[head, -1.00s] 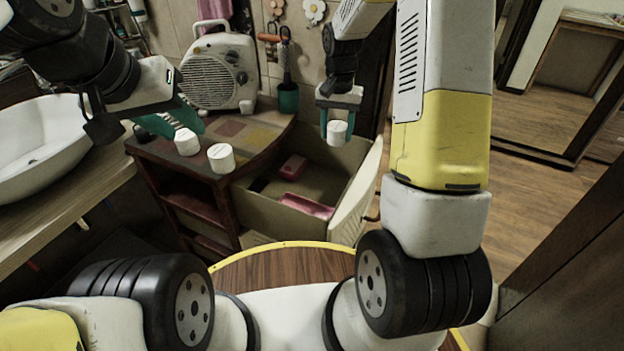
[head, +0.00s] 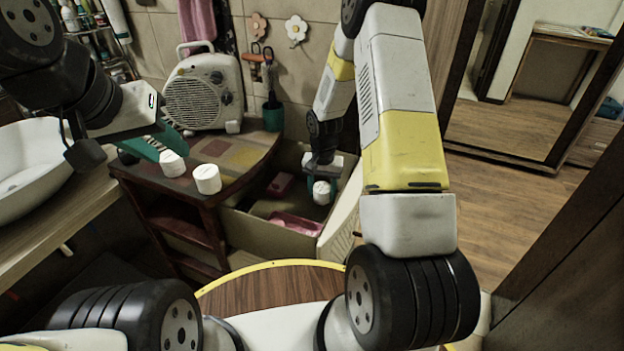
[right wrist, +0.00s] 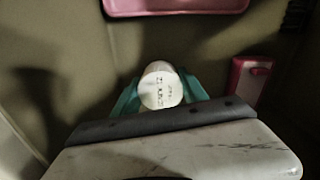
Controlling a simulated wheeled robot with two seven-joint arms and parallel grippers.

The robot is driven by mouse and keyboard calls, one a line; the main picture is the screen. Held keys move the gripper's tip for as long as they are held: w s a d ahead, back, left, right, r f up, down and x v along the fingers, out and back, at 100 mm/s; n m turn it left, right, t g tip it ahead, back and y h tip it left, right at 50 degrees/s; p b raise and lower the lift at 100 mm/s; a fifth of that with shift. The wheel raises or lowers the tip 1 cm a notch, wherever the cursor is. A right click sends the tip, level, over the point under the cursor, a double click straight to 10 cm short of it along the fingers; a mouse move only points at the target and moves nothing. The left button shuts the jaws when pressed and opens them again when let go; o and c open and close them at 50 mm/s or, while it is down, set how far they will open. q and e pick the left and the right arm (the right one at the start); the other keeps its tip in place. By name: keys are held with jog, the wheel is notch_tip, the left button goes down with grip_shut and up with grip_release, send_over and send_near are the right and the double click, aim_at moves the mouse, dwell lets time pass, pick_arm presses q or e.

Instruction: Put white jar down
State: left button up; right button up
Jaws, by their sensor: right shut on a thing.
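A white jar (head: 321,192) is held between the teal fingers of my right gripper (head: 321,178), over the open drawer (head: 270,232) in the head view. In the right wrist view the same jar (right wrist: 161,88) sits between the teal fingertips, with the drawer's inside behind it. I cannot tell whether it touches the drawer floor. A second white jar (head: 207,179) stands on the cabinet top.
Pink items (right wrist: 175,5) lie in the drawer, one to the right in the wrist view (right wrist: 246,80). A fan heater (head: 203,90) and a small white object (head: 233,127) stand at the back of the cabinet (head: 240,150). A basin (head: 30,165) is at left.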

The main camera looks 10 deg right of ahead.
aim_at(322, 198)
jog(key=shift+f, duration=1.45)
jog(key=shift+f, duration=0.1)
jog(key=o, duration=1.4)
